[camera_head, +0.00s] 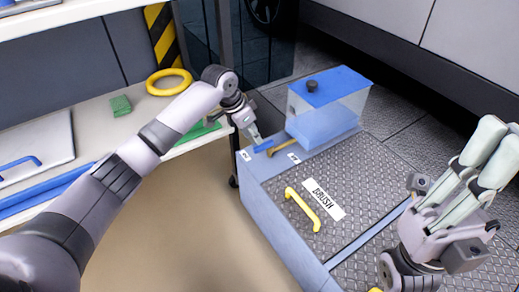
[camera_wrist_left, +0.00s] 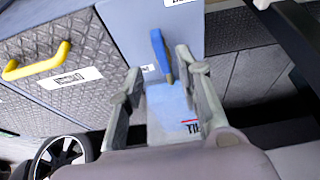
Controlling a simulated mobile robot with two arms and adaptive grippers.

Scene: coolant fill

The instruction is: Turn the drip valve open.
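The drip valve has a blue lever (camera_head: 264,146) and a brass-coloured stem (camera_head: 284,147) at the foot of the clear tank, near the cart's far left corner. My left gripper (camera_head: 255,137) is just above the lever. In the left wrist view the blue lever (camera_wrist_left: 160,50) points down toward the gap between the open fingers (camera_wrist_left: 166,84). Its lower tip is close to the right finger; I cannot tell whether they touch. My right gripper (camera_head: 497,140) points up at the right, away from the valve and holding nothing visible; its opening is unclear.
The blue-lidded tank (camera_head: 325,111) with a black cap (camera_head: 312,86) stands on the cart (camera_head: 350,180). A yellow handle (camera_head: 303,208) and a BRUSH label (camera_head: 324,198) are on its top. A shelf at left holds a yellow ring (camera_head: 168,82) and a green sponge (camera_head: 120,106).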

